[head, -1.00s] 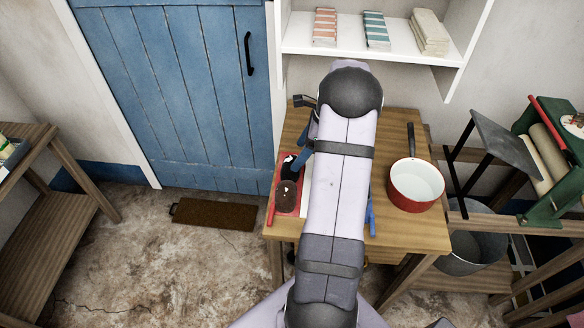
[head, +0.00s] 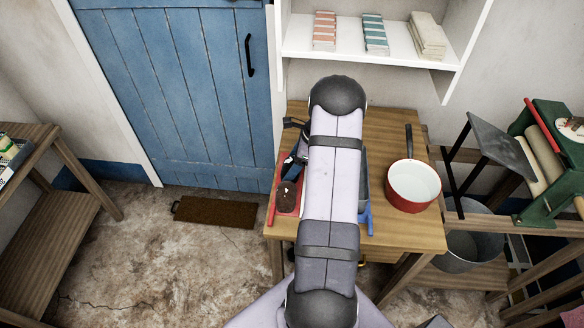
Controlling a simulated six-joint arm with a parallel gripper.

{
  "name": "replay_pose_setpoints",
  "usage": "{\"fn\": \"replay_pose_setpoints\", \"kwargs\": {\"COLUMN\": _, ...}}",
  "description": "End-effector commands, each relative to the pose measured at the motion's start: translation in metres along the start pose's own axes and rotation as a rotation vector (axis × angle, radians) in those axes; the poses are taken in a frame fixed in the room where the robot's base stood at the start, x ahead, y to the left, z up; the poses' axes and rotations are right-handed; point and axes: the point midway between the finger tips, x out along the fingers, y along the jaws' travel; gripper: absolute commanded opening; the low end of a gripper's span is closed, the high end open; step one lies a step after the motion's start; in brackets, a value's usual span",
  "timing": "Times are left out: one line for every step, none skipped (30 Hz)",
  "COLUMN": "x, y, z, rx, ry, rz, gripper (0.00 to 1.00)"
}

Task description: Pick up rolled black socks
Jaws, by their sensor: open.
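A small black bundle with a white patch (head: 290,167) lies at the red-edged tray, at the table's left side. It looks like the rolled black socks, but it is small and partly covered. My gripper (head: 296,160) is open, over or beside this bundle at the left of my arm. The fingers are hard to make out, and I cannot tell whether they touch it. A dark brown rounded thing (head: 287,197) lies just in front of the bundle in the same tray.
The red-edged tray (head: 271,207) stands on the wooden table (head: 405,232). My arm hides the table's middle. A red pot with a white inside (head: 413,186) stands at the right. Something blue (head: 366,215) shows just right of my arm. A white shelf (head: 390,60) hangs behind.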

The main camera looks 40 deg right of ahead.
Motion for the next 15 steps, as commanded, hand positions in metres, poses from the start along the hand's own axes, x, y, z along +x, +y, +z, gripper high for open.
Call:
{"fn": "replay_pose_setpoints", "kwargs": {"x": 0.0000, "y": -0.0002, "z": 0.0000, "rx": 0.000, "ry": 0.000, "rz": -0.001, "gripper": 0.71}}
{"fn": "replay_pose_setpoints", "kwargs": {"x": 0.0000, "y": -0.0002, "z": 0.0000, "rx": 0.000, "ry": 0.000, "rz": -0.001, "gripper": 0.71}}
{"fn": "replay_pose_setpoints", "kwargs": {"x": -0.0001, "y": -0.0001, "z": 0.0000, "rx": 0.000, "ry": 0.000, "rz": 0.000, "gripper": 0.71}}
{"fn": "replay_pose_setpoints", "kwargs": {"x": -0.0001, "y": -0.0001, "z": 0.0000, "rx": 0.000, "ry": 0.000, "rz": 0.000, "gripper": 0.66}}
{"fn": "replay_pose_setpoints", "kwargs": {"x": -0.0001, "y": -0.0001, "z": 0.0000, "rx": 0.000, "ry": 0.000, "rz": 0.000, "gripper": 0.59}}
{"fn": "replay_pose_setpoints", "kwargs": {"x": -0.0002, "y": -0.0001, "z": 0.0000, "rx": 0.000, "ry": 0.000, "rz": 0.000, "gripper": 0.50}}
{"fn": "replay_pose_setpoints", "kwargs": {"x": -0.0002, "y": -0.0001, "z": -0.0001, "rx": 0.000, "ry": 0.000, "rz": 0.000, "gripper": 0.42}}
{"fn": "replay_pose_setpoints", "kwargs": {"x": -0.0002, "y": -0.0001, "z": -0.0001, "rx": 0.000, "ry": 0.000, "rz": 0.000, "gripper": 0.41}}
{"fn": "replay_pose_setpoints", "kwargs": {"x": -0.0005, "y": -0.0003, "z": 0.0001, "rx": 0.000, "ry": 0.000, "rz": -0.001, "gripper": 0.41}}
{"fn": "replay_pose_setpoints", "kwargs": {"x": -0.0005, "y": -0.0003, "z": 0.0001, "rx": 0.000, "ry": 0.000, "rz": -0.001, "gripper": 0.41}}
{"fn": "replay_pose_setpoints", "kwargs": {"x": -0.0006, "y": -0.0002, "z": 0.0001, "rx": 0.000, "ry": 0.000, "rz": -0.001, "gripper": 0.41}}
{"fn": "replay_pose_setpoints", "kwargs": {"x": -0.0006, "y": -0.0002, "z": 0.0001, "rx": 0.000, "ry": 0.000, "rz": -0.001, "gripper": 0.41}}
{"fn": "replay_pose_setpoints", "kwargs": {"x": -0.0006, "y": -0.0002, "z": 0.0001, "rx": 0.000, "ry": 0.000, "rz": -0.001, "gripper": 0.41}}
{"fn": "replay_pose_setpoints", "kwargs": {"x": -0.0007, "y": -0.0003, "z": 0.0001, "rx": 0.000, "ry": 0.000, "rz": -0.001, "gripper": 0.41}}
{"fn": "replay_pose_setpoints", "kwargs": {"x": -0.0010, "y": -0.0003, "z": 0.0002, "rx": 0.000, "ry": 0.000, "rz": -0.001, "gripper": 0.41}}
